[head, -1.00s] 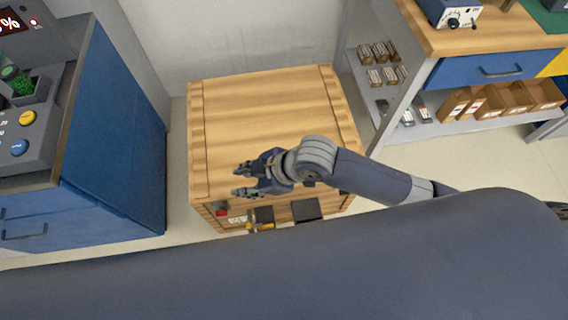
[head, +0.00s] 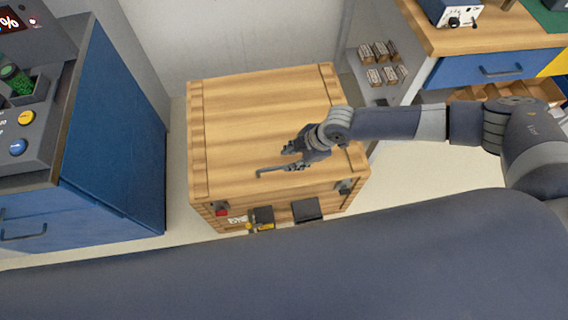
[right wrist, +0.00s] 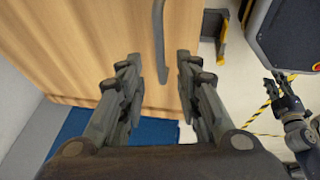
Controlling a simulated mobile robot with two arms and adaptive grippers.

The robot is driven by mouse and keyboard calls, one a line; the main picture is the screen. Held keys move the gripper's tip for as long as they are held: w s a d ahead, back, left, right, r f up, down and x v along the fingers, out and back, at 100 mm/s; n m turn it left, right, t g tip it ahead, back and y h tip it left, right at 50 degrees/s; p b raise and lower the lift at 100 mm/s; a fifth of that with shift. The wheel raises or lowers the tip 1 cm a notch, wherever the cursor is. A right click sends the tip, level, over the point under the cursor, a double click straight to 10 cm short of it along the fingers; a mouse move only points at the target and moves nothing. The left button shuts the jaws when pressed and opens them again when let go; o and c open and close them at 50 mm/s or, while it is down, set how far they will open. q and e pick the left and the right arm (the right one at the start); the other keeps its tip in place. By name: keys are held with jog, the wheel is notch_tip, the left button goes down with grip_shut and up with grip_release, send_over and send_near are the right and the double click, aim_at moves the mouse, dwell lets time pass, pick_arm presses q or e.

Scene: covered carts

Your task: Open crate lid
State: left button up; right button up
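The wooden crate stands on the floor, and its flat plank lid (head: 262,110) lies closed on top. A thin grey bar handle (head: 278,171) lies near the lid's front edge; it also shows in the right wrist view (right wrist: 159,40). My right gripper (head: 296,152) is over the lid just behind the handle. In the wrist view its fingers (right wrist: 156,72) are spread apart, with the handle between them and no clear contact. My left gripper (right wrist: 278,88) shows only at the right of the wrist view, too small to judge.
The crate's front carries dark fittings (head: 307,210) and a yellow-and-black part (head: 261,226). A blue cabinet (head: 115,130) stands close on the left. A workbench (head: 470,30) and shelf with small boxes are at right. A wall is behind the crate.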

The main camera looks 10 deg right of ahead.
aim_at(281, 166)
jog(key=x, duration=0.6)
jog(key=shift+a+f+b, duration=0.15)
jog(key=shift+f+b, duration=0.15)
jog(key=shift+b, duration=0.05)
grip_shut()
